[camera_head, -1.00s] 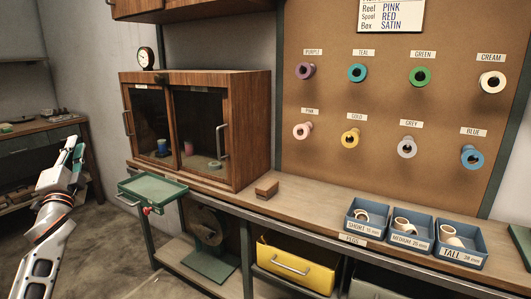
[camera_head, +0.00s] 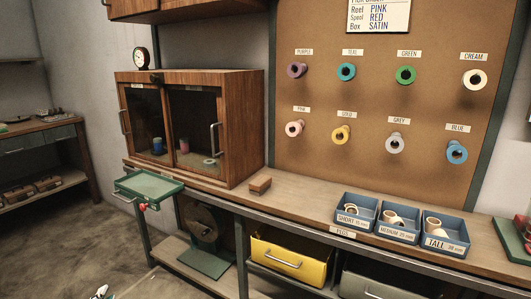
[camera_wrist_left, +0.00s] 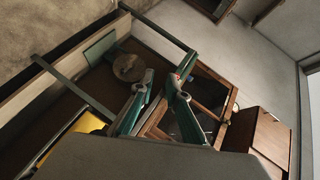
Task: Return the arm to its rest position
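In the head view only a small piece of my left gripper (camera_head: 101,293) shows at the bottom left edge, low over the floor and clear of the bench. The rest of the left arm is out of that view. My right gripper is in neither view.
A green tray (camera_head: 149,186) sticks out at the bench's left end. A wooden cabinet (camera_head: 246,130) with glass doors stands on the bench (camera_head: 300,205). Blue peg boxes (camera_head: 402,237) and a pegboard (camera_head: 370,100) with coloured reels are to the right. The floor (camera_head: 60,240) at left is open.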

